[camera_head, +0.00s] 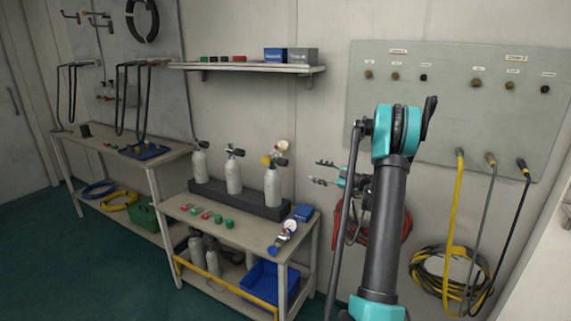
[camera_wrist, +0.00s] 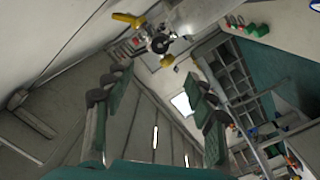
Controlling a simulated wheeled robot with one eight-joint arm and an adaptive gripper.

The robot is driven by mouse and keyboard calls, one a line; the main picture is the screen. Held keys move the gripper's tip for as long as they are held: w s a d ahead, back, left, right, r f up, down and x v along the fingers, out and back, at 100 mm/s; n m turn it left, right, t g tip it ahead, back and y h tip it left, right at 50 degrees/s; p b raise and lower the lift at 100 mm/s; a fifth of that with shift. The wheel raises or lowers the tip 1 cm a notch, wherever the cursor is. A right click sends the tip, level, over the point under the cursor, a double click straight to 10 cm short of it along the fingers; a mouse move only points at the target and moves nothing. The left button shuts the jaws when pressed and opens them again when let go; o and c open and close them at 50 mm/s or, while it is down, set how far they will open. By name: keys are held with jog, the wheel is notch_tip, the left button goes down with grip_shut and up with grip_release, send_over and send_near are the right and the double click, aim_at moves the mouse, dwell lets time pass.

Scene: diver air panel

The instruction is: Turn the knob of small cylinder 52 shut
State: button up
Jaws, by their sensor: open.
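Three small pale cylinders with dark valve knobs stand upright in a row: the left one (camera_head: 200,163), the middle one (camera_head: 233,176) and the right one (camera_head: 272,188). Their numbers are too small to read, so I cannot tell which is 52. The right one carries a gauge (camera_head: 283,147) and a yellow part (camera_head: 266,160) beside its dark knob (camera_head: 280,162). My gripper (camera_head: 316,172) is open and empty, to the right of this cylinder and apart from it. In the wrist view, a pale cylinder (camera_wrist: 198,14) with valve parts lies beyond the open fingertips (camera_wrist: 158,78).
The cylinders stand in a dark rack (camera_head: 215,196) on a low bench (camera_head: 190,208) with several coloured caps and a loose gauge (camera_head: 290,226). A shelf (camera_head: 250,68) hangs above. A wall panel (camera_head: 460,105) and hoses are at the right.

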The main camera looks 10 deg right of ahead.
aim_at(287, 163)
jog(key=x, duration=1.6)
jog(key=shift+a, duration=0.15)
jog(key=shift+c, duration=0.6)
jog(key=c, duration=1)
jog(key=shift+c, duration=0.2)
